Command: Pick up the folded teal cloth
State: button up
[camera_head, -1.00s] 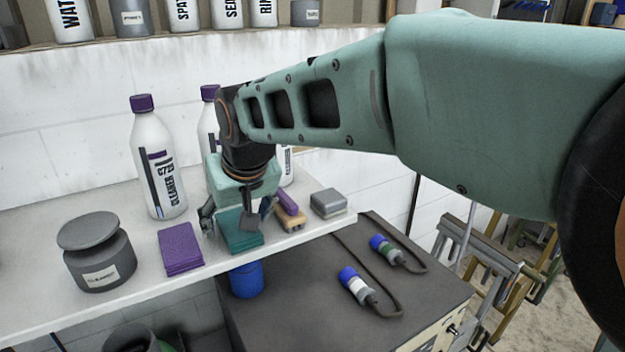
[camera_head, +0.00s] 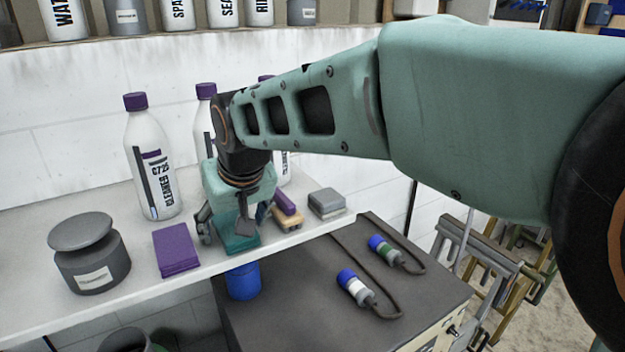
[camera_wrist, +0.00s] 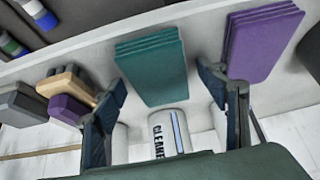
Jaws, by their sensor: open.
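The folded teal cloth (camera_head: 238,242) lies on the white shelf near its front edge. It also shows in the wrist view (camera_wrist: 153,68) as a layered teal stack. My gripper (camera_head: 228,229) is open and points down over the cloth, partly hiding it in the head view. In the wrist view my gripper's fingers (camera_wrist: 163,88) are spread, one on each side of the cloth, with nothing held between them. Whether the fingertips touch the shelf cannot be told.
A folded purple cloth (camera_head: 176,250) lies left of the teal one. A brush with a purple top (camera_head: 286,207) and a grey block (camera_head: 326,203) lie to the right. White bottles (camera_head: 152,165) stand behind. A grey jar (camera_head: 92,263) is at the left. Below is a dark-topped cabinet (camera_head: 310,290).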

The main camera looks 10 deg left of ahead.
jog(key=c, duration=1.2)
jog(key=shift+r, duration=0.1)
